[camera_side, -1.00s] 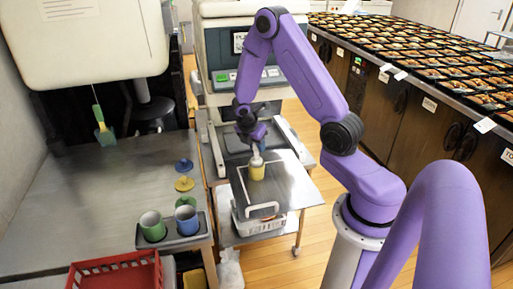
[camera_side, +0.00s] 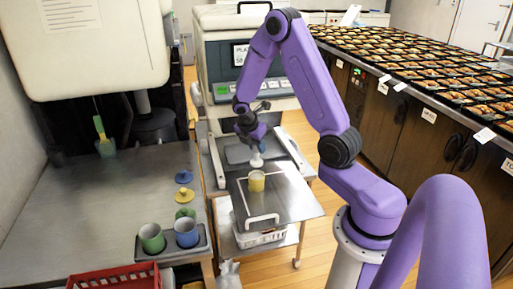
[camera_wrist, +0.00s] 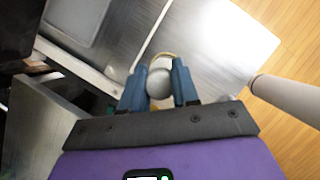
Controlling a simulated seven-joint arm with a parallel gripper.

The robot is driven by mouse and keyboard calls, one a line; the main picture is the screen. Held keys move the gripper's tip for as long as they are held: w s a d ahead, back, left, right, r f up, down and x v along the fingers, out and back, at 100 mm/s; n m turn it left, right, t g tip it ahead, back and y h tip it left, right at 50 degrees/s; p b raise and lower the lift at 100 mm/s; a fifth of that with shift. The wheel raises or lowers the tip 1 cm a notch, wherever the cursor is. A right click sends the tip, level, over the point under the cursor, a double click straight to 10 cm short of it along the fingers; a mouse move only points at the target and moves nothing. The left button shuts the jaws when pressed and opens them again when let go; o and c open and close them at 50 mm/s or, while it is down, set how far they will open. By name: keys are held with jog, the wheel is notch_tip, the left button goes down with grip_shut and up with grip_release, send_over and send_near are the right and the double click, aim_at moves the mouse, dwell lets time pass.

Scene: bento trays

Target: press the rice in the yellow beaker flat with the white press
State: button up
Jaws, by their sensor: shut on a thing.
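The yellow beaker (camera_side: 256,183) stands upright on the metal shelf of the cart in the side view. The white press (camera_side: 257,160) is held by my gripper (camera_side: 254,145) right above the beaker's mouth, seemingly just clear of the rim. In the wrist view, the blue fingers of my gripper (camera_wrist: 159,84) are shut on the white round top of the press (camera_wrist: 159,76). A piece of the yellow beaker's rim (camera_wrist: 166,55) shows behind it. The rice inside the beaker cannot be made out.
A green beaker (camera_side: 151,238) and a blue beaker (camera_side: 186,233) stand in a dark tray (camera_side: 204,239) on the left table. Blue (camera_side: 184,177), yellow (camera_side: 184,194) and green (camera_side: 185,213) lid-like pieces lie behind. A red crate (camera_side: 118,279) is at the front.

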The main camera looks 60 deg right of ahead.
jog(key=shift+r, duration=0.1)
jog(key=shift+r, duration=1.95)
